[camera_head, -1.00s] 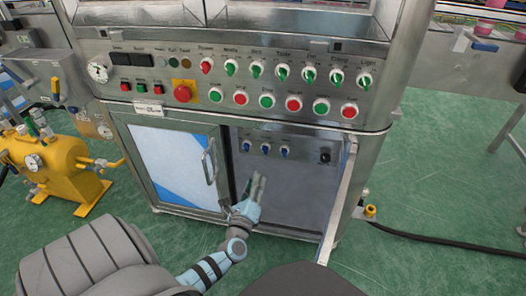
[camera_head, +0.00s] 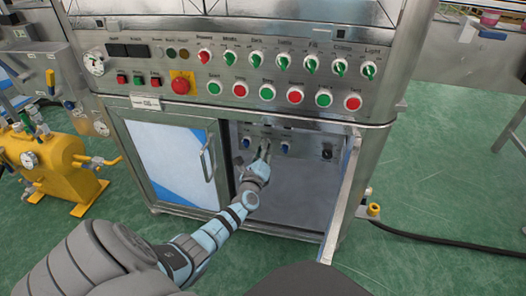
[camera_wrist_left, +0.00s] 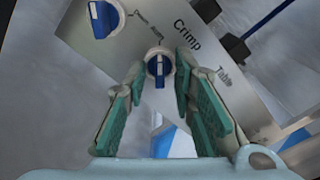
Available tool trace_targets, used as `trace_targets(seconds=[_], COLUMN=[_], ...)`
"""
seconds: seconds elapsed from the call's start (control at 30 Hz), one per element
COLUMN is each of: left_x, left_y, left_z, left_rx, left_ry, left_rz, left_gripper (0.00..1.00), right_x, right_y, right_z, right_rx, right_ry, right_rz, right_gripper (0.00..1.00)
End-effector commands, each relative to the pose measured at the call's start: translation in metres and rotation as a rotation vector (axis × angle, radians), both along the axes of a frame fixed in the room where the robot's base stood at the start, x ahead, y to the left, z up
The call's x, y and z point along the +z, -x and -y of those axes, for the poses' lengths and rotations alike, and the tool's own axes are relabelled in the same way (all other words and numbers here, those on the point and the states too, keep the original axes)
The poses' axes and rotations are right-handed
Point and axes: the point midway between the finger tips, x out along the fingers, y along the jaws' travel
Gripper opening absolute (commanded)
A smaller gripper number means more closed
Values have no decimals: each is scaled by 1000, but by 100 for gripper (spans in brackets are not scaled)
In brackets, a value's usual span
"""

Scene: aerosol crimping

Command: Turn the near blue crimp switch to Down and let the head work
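The left gripper (camera_head: 264,152) reaches into the open right-hand cabinet compartment, at the small panel of blue switches. In the left wrist view, the left gripper (camera_wrist_left: 160,66) has its green-padded fingers apart. A blue switch knob (camera_wrist_left: 158,68) with a white pointer line sits between the fingertips; I cannot tell whether they touch it. The label "Crimp" stands close to this knob, with "Table" farther down. A second blue knob (camera_wrist_left: 103,18) is at the upper left. In the head view, the gripper hides the middle knob. My right gripper is not in view.
The open cabinet door (camera_head: 340,200) stands at the right of the compartment. A closed door (camera_head: 170,165) with a handle is at its left. Rows of buttons and selector switches (camera_head: 286,60) line the panel above. A yellow tank (camera_head: 50,165) stands at the left.

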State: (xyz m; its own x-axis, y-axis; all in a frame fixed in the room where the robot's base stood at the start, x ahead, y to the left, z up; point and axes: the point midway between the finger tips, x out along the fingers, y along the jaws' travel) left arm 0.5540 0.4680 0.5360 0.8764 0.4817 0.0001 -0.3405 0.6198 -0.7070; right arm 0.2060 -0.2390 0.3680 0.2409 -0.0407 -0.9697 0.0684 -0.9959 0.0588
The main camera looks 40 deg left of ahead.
Motion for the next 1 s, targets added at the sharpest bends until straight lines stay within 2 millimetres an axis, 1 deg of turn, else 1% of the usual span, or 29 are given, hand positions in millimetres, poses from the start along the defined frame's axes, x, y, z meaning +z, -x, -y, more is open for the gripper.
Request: trace_targets(seconds=[0.03, 0.1, 0.57, 0.77, 1.0], left_x=[0, 0, 0, -1, -1], left_y=[0, 0, 0, 0, 0], left_z=[0, 0, 0, 0, 0], left_rx=[0, 0, 1, 1, 1], left_ry=[0, 0, -31, -116, -288], left_rz=[0, 0, -18, -65, -160], left_gripper=[12, 0, 0, 0, 0], right_x=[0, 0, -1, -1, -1], right_y=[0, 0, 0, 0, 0], right_z=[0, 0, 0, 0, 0], right_rx=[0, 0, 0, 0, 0], right_ry=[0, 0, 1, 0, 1], right_rz=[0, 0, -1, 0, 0], right_gripper=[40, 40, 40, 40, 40])
